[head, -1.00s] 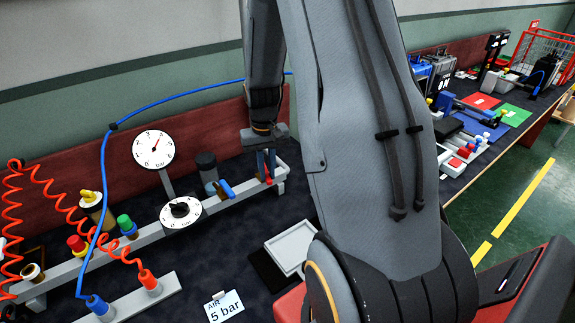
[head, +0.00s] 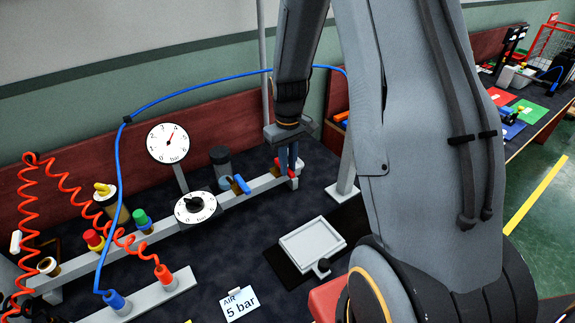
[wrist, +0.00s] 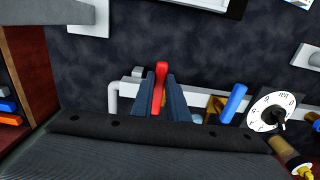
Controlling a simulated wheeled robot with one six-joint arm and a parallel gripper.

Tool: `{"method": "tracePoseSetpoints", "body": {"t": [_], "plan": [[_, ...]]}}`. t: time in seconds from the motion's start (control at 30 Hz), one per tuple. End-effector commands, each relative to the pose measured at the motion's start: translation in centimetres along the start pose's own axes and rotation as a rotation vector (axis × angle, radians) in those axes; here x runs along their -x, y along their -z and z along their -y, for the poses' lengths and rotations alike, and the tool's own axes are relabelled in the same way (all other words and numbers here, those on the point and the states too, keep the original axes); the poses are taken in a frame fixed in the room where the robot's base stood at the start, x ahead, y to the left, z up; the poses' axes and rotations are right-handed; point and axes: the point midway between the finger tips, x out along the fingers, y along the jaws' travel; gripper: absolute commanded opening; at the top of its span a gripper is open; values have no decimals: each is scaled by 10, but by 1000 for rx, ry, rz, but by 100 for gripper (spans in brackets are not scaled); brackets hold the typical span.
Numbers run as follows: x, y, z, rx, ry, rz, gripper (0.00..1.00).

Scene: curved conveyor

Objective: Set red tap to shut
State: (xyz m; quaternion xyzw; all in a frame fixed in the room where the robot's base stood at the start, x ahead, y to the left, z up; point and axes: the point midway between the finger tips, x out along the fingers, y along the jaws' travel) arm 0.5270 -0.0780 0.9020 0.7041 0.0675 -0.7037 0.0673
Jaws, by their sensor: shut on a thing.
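The red tap (wrist: 160,84) is at the end of a grey rail (wrist: 133,94). In the wrist view its handle lies between the two fingers of my gripper (wrist: 161,93) and points roughly across the rail. In the head view my gripper (head: 287,158) reaches down onto the rail's right end, with bits of the red tap (head: 297,164) showing beside the fingers. The gripper is shut on the handle. The tap's base is hidden by the fingers.
A blue tap (wrist: 234,103) and a black-and-white dial (head: 195,207) sit along the same rail. A gauge (head: 168,143) stands behind it. A blue hose (head: 200,86) arches above. A grey tray (head: 312,245) lies in front, and a grey post (head: 347,160) stands to the right.

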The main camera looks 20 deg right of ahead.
Motion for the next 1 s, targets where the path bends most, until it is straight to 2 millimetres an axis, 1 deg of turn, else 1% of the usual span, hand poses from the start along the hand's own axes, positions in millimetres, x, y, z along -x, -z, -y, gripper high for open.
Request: {"method": "tracePoseSetpoints", "body": {"t": [0.03, 0.07, 0.1, 0.2, 0.47, 0.57, 0.67, 1.0], "plan": [[3, 5, -1, 2, -5, -13, 0], [3, 5, -2, 2, -5, -13, 0], [3, 5, -2, 2, -4, -12, 17], [3, 3, -2, 1, -3, -9, 33], [1, 1, -2, -2, -1, -3, 33], [4, 1, -2, -3, -1, -3, 33], [13, 1, -2, -3, -2, -5, 33], [61, 2, -2, -2, -3, -8, 33]]}}
